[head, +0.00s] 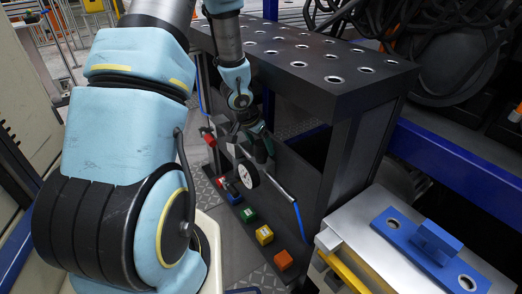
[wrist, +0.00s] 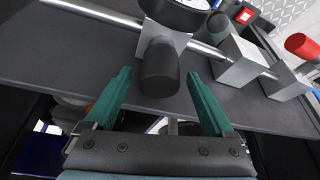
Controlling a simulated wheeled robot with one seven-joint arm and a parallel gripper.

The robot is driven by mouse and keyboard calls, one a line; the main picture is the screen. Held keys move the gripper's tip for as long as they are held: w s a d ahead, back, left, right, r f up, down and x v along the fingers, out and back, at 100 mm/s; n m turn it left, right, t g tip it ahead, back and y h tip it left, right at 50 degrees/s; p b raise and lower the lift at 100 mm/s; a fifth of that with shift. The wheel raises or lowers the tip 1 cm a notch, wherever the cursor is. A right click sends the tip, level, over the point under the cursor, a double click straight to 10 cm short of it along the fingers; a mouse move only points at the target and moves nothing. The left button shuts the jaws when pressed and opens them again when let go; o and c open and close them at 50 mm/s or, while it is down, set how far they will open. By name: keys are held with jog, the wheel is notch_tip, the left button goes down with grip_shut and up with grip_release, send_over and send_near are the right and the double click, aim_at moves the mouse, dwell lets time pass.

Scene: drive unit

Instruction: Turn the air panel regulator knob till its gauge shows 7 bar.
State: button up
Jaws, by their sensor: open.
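The regulator knob (wrist: 160,70) is a dark cylinder under a light grey block on the air panel (wrist: 70,60). The gauge (wrist: 180,14) sits above it, cut off by the top edge in the wrist view, with its reading out of sight. In the head view the gauge (head: 248,175) is a small white dial, too small to read. My gripper (wrist: 160,92) is open, with one green finger on each side of the knob and visible gaps between. In the head view my gripper (head: 258,145) is beside the panel, and the knob cannot be made out there.
A metal pipe (wrist: 95,12) runs along the panel through grey blocks (wrist: 240,62). A red knob (wrist: 302,46) is at right. A black perforated table (head: 310,60) stands over the panel. A blue part (head: 425,245) lies on a bench at right.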

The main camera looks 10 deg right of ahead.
jog(key=shift+w+d+f, duration=0.15)
jog(key=shift+d+f, duration=0.1)
jog(key=shift+f, duration=0.4)
jog(key=shift+c, duration=0.3)
jog(key=c, duration=1.3)
jog(key=shift+a+r+m+p, duration=0.1)
jog(key=shift+r+m+p, duration=0.2)
jog(key=shift+p, duration=0.8)
jog(key=m+g+p, duration=0.1)
jog(key=p, duration=0.2)
jog(key=shift+m+p, duration=0.9)
jog(key=shift+p, duration=0.45)
jog(key=shift+f+m+h+p, duration=0.25)
jog(key=shift+m+h+p, duration=0.05)
jog(key=shift+p, duration=0.1)
